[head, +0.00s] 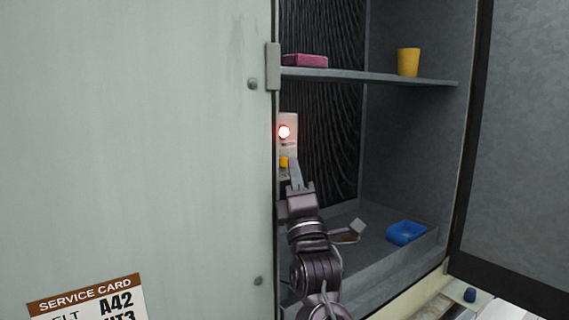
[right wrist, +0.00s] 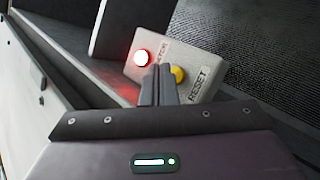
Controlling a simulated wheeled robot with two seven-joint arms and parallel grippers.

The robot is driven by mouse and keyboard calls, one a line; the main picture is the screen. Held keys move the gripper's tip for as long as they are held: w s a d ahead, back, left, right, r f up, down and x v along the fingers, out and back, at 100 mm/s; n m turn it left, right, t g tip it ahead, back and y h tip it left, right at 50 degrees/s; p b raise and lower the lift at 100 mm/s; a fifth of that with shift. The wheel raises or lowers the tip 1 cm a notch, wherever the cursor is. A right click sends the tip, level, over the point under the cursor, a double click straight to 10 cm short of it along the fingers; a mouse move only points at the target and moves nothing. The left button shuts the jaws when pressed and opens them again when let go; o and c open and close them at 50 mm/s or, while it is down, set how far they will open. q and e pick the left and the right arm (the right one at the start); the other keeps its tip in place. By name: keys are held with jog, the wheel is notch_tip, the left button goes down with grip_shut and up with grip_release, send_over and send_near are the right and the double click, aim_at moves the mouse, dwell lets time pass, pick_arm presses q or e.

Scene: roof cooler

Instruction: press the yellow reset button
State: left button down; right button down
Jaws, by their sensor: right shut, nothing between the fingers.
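The yellow reset button (head: 284,162) sits on a pale control box (head: 291,122) on the inner left side of the open cabinet. In the right wrist view the yellow button (right wrist: 178,74) is beside the word RESET on the box (right wrist: 203,62). A red light glows above the button in the head view (head: 284,132) and shows in the right wrist view (right wrist: 142,58). My right gripper (head: 295,166) is shut and empty, its tips at the box close to the button. In the right wrist view the fingertips (right wrist: 158,72) partly cover the button's left side; contact cannot be told. My left gripper is not in view.
A shelf (head: 370,77) holds a pink block (head: 304,61) and a yellow cup (head: 408,62). A blue tray (head: 406,233) lies on the cabinet floor. The cabinet's left edge runs close beside my right arm. A service card (head: 88,300) is on the left panel.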

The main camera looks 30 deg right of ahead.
jog(key=shift+w+y, duration=0.15)
jog(key=shift+y, duration=0.15)
jog(key=shift+w+r, duration=0.1)
dwell(0.4)
dwell(0.4)
jog(key=shift+w+r+p, duration=0.1)
jog(key=shift+r+p, duration=0.25)
jog(key=shift+p, duration=0.05)
dwell(1.1)
